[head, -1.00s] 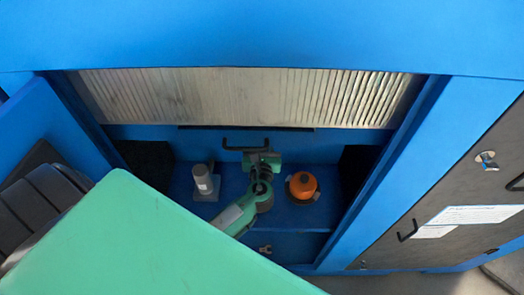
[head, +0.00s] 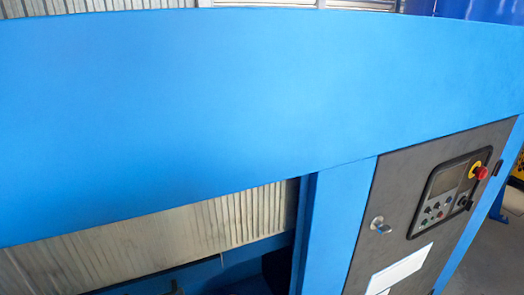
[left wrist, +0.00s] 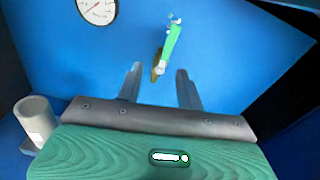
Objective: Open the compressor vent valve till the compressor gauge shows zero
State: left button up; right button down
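In the left wrist view, the vent valve (left wrist: 171,44) has a green lever over a small brass-coloured body, in front of a blue panel. My left gripper (left wrist: 159,70) is open, its two fingers apart. The valve's lower end appears between the fingertips in the picture; I cannot tell whether they touch. A round white gauge (left wrist: 97,10) with a reddish needle is cut off by the top edge. Its reading is too small to tell. No gripper can be made out in the head view, and my right gripper is in neither view.
A grey cylinder (left wrist: 36,118) stands at the left in the left wrist view. The head view shows the blue compressor cabinet (head: 200,110), a ribbed metal filter (head: 160,240), and a dark door (head: 400,215) with a control panel (head: 447,195) and red stop button.

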pick_arm(q)
jog(key=s+a+f+n+g, duration=0.25)
jog(key=s+n+g, duration=0.35)
jog(key=n, duration=0.5)
jog(key=s+d+n+g+h, duration=0.3)
jog(key=s+d+n+h, duration=0.15)
jog(key=s+n, duration=0.4)
jog(key=s+d+n+g+h, duration=0.2)
jog(key=s+d+n+h, duration=0.25)
jog(key=s+n, duration=0.4)
notch_tip(320, 180, down, 30)
jog(key=s+m+g, duration=0.1)
jog(key=m+g, duration=0.1)
jog(key=s+a+f, duration=0.2)
jog(key=s+f, duration=0.8)
jog(key=s+a+f+g, duration=0.1)
jog(key=s+f, duration=0.9)
jog(key=f, duration=0.1)
jog(key=shift+a+f, duration=0.2)
jog(key=shift+a, duration=0.2)
